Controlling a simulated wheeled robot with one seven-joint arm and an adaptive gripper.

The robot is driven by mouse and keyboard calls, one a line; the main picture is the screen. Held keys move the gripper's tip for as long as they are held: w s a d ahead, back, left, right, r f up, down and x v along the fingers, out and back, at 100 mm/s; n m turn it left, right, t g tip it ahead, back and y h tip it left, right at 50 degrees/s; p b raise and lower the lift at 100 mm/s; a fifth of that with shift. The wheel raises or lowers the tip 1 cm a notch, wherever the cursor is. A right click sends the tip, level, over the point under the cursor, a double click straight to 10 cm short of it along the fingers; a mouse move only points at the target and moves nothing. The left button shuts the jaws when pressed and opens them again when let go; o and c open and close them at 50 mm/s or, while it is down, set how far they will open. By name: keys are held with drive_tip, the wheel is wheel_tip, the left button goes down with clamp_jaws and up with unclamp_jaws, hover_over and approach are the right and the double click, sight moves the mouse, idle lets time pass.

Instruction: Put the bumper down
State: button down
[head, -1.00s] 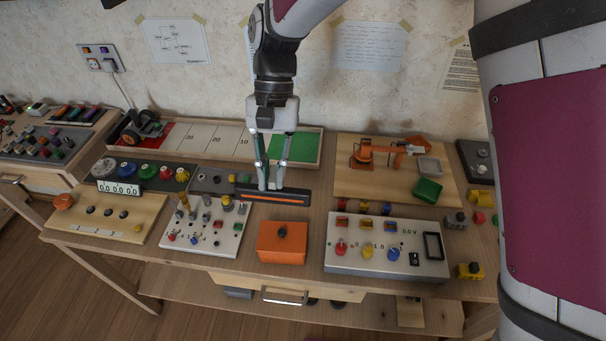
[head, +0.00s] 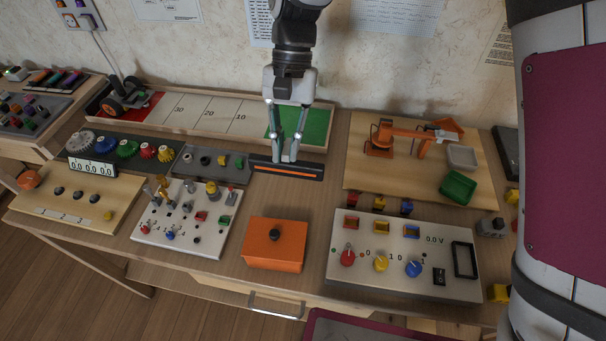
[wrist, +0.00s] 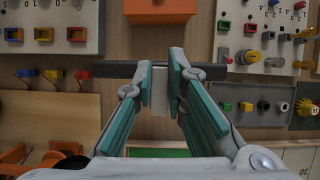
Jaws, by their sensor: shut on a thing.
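The bumper (head: 302,172) is a long dark bar with an orange strip along its front. It lies crosswise just in front of the green end of the track tray (head: 322,150). My gripper (head: 287,158) points down and is shut on the bumper near its middle. In the wrist view the bumper (wrist: 112,71) is a dark bar running across beyond the fingers. A pale piece (wrist: 159,98) shows between the fingers of my gripper (wrist: 161,75). I cannot tell whether the bumper's underside touches the bench.
An orange box (head: 260,252) with a black knob stands in front on bare bench. A grey panel with pegs (head: 183,166) is close at the bumper's left. A wooden board (head: 362,182) with an orange crane is at the right. A white switch panel (head: 335,262) stands front right.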

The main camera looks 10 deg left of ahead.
wheel_tip(320, 180, down, 10)
drive_tip(key=shift+f+b, duration=0.1)
drive_tip(key=shift+b, duration=0.3)
drive_tip(key=c, duration=1.6)
unclamp_jaws()
drive_tip(key=v, duration=1.2)
drive_tip(key=shift+p, duration=0.3)
